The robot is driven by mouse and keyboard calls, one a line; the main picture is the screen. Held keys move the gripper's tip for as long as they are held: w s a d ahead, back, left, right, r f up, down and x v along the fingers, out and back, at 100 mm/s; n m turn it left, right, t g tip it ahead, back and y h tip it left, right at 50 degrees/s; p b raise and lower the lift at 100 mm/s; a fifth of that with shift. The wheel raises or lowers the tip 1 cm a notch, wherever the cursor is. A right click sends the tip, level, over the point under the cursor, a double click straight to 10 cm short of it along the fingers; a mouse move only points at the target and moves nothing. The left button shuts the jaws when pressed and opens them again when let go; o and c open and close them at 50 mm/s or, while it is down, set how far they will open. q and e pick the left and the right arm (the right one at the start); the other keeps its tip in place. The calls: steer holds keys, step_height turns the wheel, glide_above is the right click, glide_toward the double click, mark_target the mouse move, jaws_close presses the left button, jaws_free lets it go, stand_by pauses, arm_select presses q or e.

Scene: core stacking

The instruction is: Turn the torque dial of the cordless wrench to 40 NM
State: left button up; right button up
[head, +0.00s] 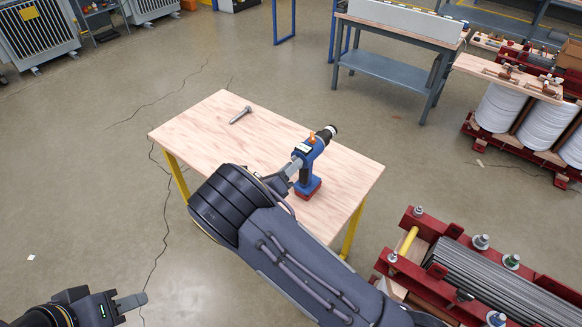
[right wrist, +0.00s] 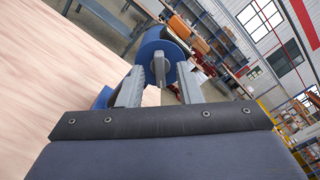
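The blue cordless wrench (head: 311,158) stands upright on the wooden table (head: 215,118), with a dark nose pointing to the upper right, an orange part on top and a red base. In the right wrist view, its round blue rear end (right wrist: 153,47) carries a grey tab (right wrist: 160,68), which looks like the dial. My right gripper (head: 290,168) is behind the wrench. In the right wrist view its fingers (right wrist: 160,78) stand open on either side of the tab, with visible gaps. The dial's markings are not readable. My left gripper (head: 130,303) is low at left, away from the table; its opening is unclear.
A red rack with grey rods (head: 500,280) stands right of the table. A workbench (head: 400,40) stands behind. The floor to the left is clear.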

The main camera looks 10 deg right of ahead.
steer(key=b+v, duration=0.1)
steer(key=v, duration=0.6)
steer(key=shift+s+a, duration=0.15)
steer(key=s+d+r+m+g+y, duration=0.2)
steer(key=s+d+m+g+y, duration=0.4)
steer(key=s+d+m+g, duration=0.75)
steer(key=s+a+r+m+t+y, duration=0.1)
steer(key=s+r+m+t+y, duration=0.3)
steer(key=m, duration=0.7)
steer(key=s+a+r+m+t+y, duration=0.1)
steer(key=s+r+m+t+y, duration=0.2)
steer(key=s+m, duration=0.9)
step_height(320, 180, up, 2)
steer(key=y, duration=0.4)
steer(key=shift+a+r+t+y, duration=0.2)
steer(key=shift+t+y, duration=0.15)
steer(key=shift+y, duration=0.05)
